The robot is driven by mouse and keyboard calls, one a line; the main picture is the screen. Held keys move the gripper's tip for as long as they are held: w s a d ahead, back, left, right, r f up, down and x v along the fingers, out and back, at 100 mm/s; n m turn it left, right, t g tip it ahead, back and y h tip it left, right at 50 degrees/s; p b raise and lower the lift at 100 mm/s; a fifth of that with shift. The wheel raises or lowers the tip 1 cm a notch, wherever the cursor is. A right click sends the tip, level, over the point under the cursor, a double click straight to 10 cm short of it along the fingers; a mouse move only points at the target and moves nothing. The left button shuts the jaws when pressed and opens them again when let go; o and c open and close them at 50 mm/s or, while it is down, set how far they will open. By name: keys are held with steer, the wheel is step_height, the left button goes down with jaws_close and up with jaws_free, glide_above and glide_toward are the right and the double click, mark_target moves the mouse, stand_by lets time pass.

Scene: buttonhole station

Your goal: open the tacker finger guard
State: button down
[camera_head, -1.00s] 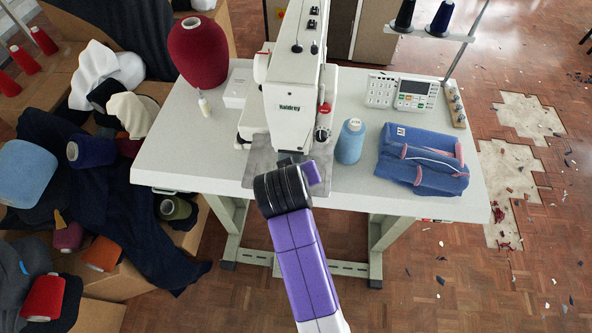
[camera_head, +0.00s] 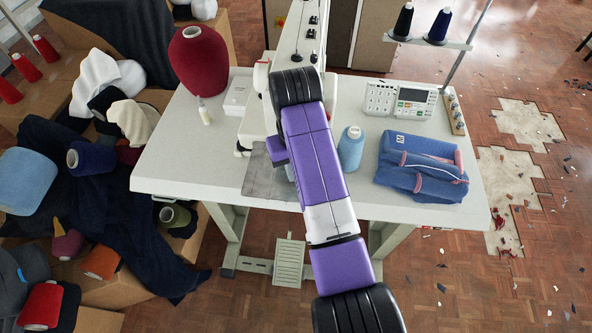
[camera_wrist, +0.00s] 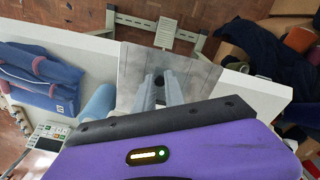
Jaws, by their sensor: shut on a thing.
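The white tacker (camera_head: 301,42) stands on the table, its front and needle area hidden behind my arm in the head view. In the wrist view my gripper (camera_wrist: 161,78) reaches over the grey bed plate (camera_wrist: 200,82), which also shows in the head view (camera_head: 266,180). Its two grey fingers are close together, shut on a small part at the tacker's front, which I take to be the finger guard. A small dark spot shows between the fingertips. The guard's outline and how far it stands open cannot be made out.
Folded blue garments (camera_head: 420,168) and a control panel (camera_head: 413,102) lie further right. A red cone (camera_head: 199,58) stands back left. The table's left front (camera_head: 195,165) is clear.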

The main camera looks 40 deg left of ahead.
steer(key=shift+f, duration=0.1)
stand_by(0.3)
steer(key=c, duration=1.4)
jaws_free()
step_height(320, 180, up, 6)
steer(key=shift+r+b, duration=0.25)
steer(key=shift+b, duration=0.05)
steer(key=shift+r, duration=0.5)
steer(key=shift+s+r+p, duration=0.1)
steer(key=shift+r+p, duration=0.05)
steer(key=shift+p, duration=0.15)
steer(key=shift+o, duration=0.4)
